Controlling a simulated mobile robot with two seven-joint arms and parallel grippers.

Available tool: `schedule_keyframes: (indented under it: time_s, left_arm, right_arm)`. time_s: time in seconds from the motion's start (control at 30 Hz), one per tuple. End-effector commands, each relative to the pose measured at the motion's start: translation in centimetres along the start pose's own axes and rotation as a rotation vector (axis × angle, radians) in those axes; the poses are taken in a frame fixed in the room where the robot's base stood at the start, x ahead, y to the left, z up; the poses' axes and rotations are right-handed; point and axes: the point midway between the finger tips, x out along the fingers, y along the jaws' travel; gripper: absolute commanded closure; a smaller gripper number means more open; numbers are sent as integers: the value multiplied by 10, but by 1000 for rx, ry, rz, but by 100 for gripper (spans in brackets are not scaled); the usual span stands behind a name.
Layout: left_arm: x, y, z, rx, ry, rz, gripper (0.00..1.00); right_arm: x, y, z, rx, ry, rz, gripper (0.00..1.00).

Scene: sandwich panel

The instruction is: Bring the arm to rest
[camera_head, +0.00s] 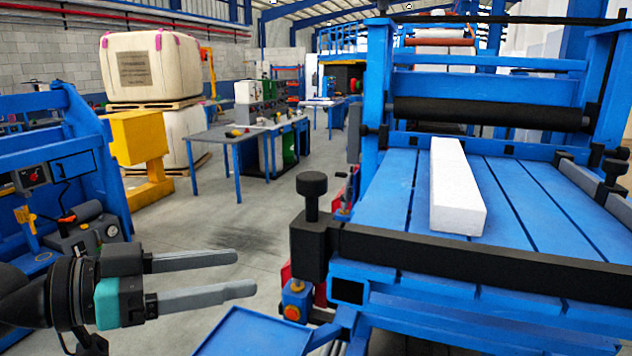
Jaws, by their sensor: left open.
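My left gripper (247,274) is at the lower left, its two grey fingers apart and pointing right. Nothing is between the fingers. It is in the open space left of the blue machine, apart from it. A white block (455,190) lies lengthwise on the blue slatted bed (530,205) of the machine, well to the right of the gripper. My right gripper is not in view.
A black bar (450,258) with a black knob (312,192) runs along the bed's front edge. A blue tray (255,332) is below the gripper. Another blue machine (60,150) stands at the left. Grey floor (230,225) is clear between.

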Motion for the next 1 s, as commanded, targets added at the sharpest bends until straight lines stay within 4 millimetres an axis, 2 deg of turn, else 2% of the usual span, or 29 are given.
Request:
schedule_keyframes:
  time_s: [0.03, 0.23, 0.37, 0.5, 0.6, 0.7, 0.8, 0.97, 1.0]
  left_arm:
    - [8, 0, 29, -32, -52, -22, 26]
    - [24, 4, 132, -127, -275, -150, 26]
    - [24, 14, 193, -198, -422, -244, 26]
    - [13, 32, 251, -283, -581, -357, 26]
    - [0, 48, 286, -345, -692, -442, 26]
    - [-16, 64, 313, -402, -792, -523, 26]
    - [-32, 79, 333, -454, -881, -599, 26]
    - [-59, 106, 357, -533, -1011, -716, 26]
    - [-55, 100, 370, -530, -1017, -716, 26]
  right_arm:
    - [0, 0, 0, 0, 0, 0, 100]
    - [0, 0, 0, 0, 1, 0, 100]
    - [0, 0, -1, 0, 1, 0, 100]
    - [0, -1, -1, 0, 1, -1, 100]
    - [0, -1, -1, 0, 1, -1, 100]
    - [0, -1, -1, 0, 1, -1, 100]
    - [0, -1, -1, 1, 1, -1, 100]
    - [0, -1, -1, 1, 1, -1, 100]
    - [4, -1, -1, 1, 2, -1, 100]
